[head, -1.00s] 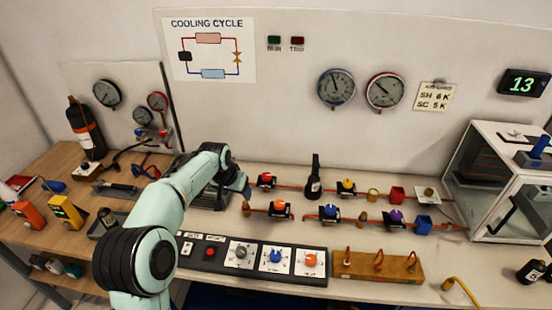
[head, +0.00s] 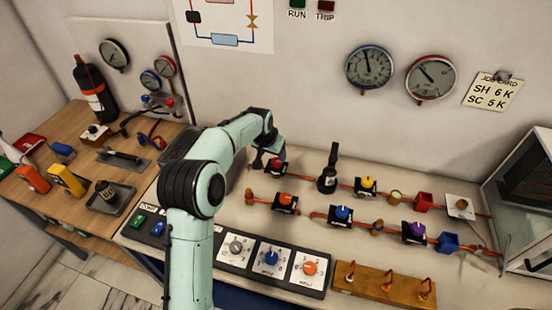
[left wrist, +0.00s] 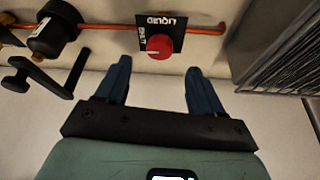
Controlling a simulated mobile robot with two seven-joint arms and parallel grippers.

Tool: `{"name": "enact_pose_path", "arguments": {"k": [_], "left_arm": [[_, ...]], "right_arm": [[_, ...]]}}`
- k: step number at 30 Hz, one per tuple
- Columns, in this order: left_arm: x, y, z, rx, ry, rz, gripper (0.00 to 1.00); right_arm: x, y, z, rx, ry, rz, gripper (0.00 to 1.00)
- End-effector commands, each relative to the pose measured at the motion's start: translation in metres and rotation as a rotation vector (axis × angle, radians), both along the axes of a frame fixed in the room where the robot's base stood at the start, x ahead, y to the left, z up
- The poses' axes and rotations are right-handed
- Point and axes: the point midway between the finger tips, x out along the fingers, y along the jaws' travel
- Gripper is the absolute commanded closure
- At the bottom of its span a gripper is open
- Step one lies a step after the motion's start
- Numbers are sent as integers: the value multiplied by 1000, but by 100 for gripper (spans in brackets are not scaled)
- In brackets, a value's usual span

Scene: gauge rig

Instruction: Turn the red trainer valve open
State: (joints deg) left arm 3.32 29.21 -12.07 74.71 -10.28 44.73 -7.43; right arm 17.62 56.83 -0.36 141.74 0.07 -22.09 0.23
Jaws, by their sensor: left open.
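The red trainer valve (head: 278,165) has a red knob on a dark plate and sits on the upper copper pipe, at the left end of the row. In the left wrist view its round red knob (left wrist: 160,47) has a pale pointer line, and its black plate reads LIQUID. My left gripper (head: 264,160) is beside the valve, on its left in the head view. In the left wrist view the two blue fingers of the left gripper (left wrist: 159,65) are apart and empty. The knob lies just beyond the fingertips, roughly centred between them, apparently untouched. My right gripper is not in view.
An orange valve (head: 286,201) stands close in front of the red one. A black upright fitting (head: 328,168) and a yellow valve (head: 366,185) are to its right. A control panel (head: 210,245) runs along the front. A ribbed grey block (left wrist: 280,55) is at right in the left wrist view.

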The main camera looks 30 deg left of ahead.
Motion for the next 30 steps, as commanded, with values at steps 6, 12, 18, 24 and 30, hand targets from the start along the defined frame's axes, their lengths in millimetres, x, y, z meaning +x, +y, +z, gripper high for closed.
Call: {"name": "enact_pose_path", "arguments": {"k": [6, 12, 18, 24, 30], "left_arm": [[17, 1, -37, -1, 0, 1, 32], [25, 2, -55, -1, -2, 1, 32], [26, 2, -59, -1, -3, 1, 32], [26, 2, -59, -1, -2, 1, 49], [26, 2, -59, -1, -2, 1, 89]], "right_arm": [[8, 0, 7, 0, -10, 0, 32], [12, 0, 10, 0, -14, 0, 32], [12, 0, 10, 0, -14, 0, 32], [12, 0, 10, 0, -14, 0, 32], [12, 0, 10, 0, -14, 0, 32]]}}
